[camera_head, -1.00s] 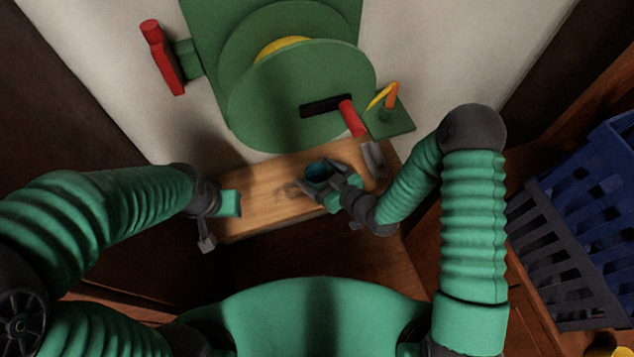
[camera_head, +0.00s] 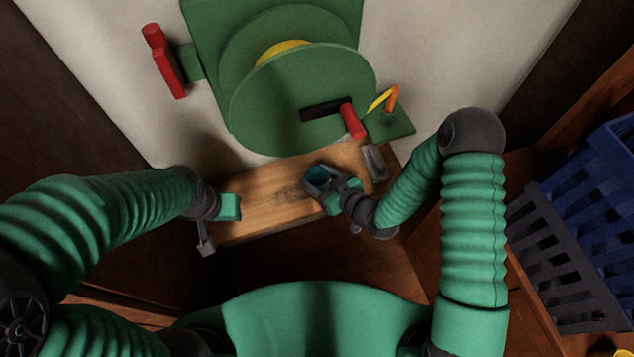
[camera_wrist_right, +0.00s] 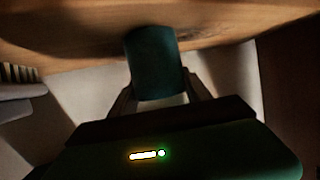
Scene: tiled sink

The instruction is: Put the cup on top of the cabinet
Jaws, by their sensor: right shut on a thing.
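A teal cup (camera_head: 317,175) is between the fingers of my right gripper (camera_head: 319,181), over the wooden top of the cabinet (camera_head: 265,200). In the right wrist view the cup (camera_wrist_right: 153,62) is held between both fingers, with the wood surface (camera_wrist_right: 220,25) close to one end of it. I cannot tell whether it touches the wood. My left gripper (camera_head: 217,228) is at the left end of the wooden top, with no object visible in it. Its finger opening is not clear.
A green hose reel (camera_head: 300,100) with a red handle is on the wall behind the wooden top. A red tap-like part (camera_head: 164,62) sticks out at left. Blue (camera_head: 605,200) and grey (camera_head: 565,255) crates stand at right. The middle of the wooden top is bare.

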